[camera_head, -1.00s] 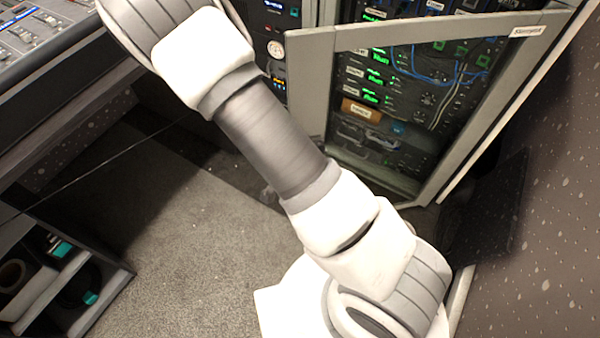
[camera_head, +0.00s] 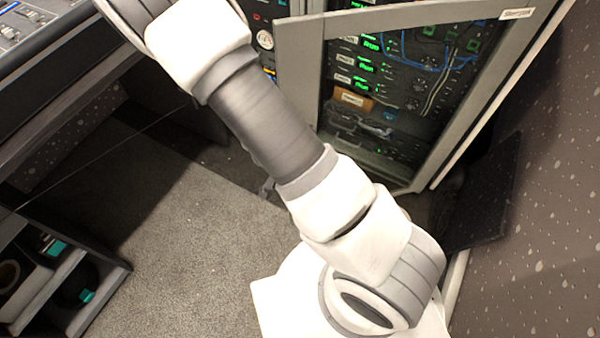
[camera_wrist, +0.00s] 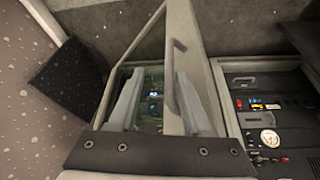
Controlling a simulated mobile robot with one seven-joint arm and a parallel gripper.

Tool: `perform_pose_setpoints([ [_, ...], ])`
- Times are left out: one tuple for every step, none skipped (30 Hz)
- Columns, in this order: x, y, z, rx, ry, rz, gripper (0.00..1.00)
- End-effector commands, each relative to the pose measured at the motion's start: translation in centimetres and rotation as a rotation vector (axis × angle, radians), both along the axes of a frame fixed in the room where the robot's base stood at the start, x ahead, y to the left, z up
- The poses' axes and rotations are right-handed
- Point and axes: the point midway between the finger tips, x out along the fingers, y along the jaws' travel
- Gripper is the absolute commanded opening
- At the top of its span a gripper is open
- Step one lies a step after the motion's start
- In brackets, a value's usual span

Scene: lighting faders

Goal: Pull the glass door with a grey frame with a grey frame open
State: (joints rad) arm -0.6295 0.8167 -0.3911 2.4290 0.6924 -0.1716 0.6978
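The glass door with a grey frame (camera_head: 300,68) stands ajar in front of a rack, its left edge swung out from the cabinet. In the wrist view its frame (camera_wrist: 204,62) runs down the middle, with a slim grey bar handle (camera_wrist: 174,75) along it. My gripper (camera_wrist: 161,74) shows as two grey fingers, spread apart, one to either side of the handle's lower part. Whether a finger touches the handle or frame cannot be told. In the head view my arm crosses the middle and my gripper is out of frame.
Rack units with green lights and blue cables (camera_head: 400,75) show through the glass. A mixing desk (camera_head: 30,30) is at upper left and a shelf box (camera_head: 60,285) at lower left. A speckled wall (camera_head: 545,220) and a dark panel (camera_head: 485,200) stand close on the right. Carpet (camera_head: 190,240) is clear between.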

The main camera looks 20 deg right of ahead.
Motion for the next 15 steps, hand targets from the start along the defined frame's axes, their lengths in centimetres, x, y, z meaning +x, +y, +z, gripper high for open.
perform_pose_setpoints([
  [0.04, -0.06, 0.06, -0.001, -0.002, -0.002, 0.45],
  [0.04, -0.03, 0.06, 0.000, -0.002, -0.001, 0.45],
  [0.04, 0.01, 0.06, 0.000, -0.002, -0.001, 0.45],
  [0.05, 0.03, 0.05, 0.000, -0.001, 0.000, 0.45],
  [0.05, 0.05, 0.05, 0.001, -0.001, 0.002, 0.45],
  [0.06, 0.10, 0.04, 0.001, -0.001, 0.002, 0.45],
  [0.06, 0.12, 0.04, 0.001, 0.000, 0.003, 0.45],
  [0.06, 0.14, 0.03, 0.001, 0.000, 0.003, 0.45],
  [0.06, 0.17, 0.03, 0.002, -0.001, 0.004, 0.45],
  [0.06, 0.19, 0.02, 0.003, 0.000, 0.004, 0.45],
  [0.07, 0.20, 0.02, 0.002, 0.000, 0.005, 0.45],
  [0.06, 0.23, 0.03, 0.002, 0.000, 0.005, 0.45],
  [0.06, 0.25, 0.07, 0.002, 0.000, 0.005, 0.45],
  [0.06, 0.29, 0.17, 0.003, 0.000, 0.006, 0.45],
  [0.03, 0.36, 0.39, 0.003, 0.000, 0.006, 0.45],
])
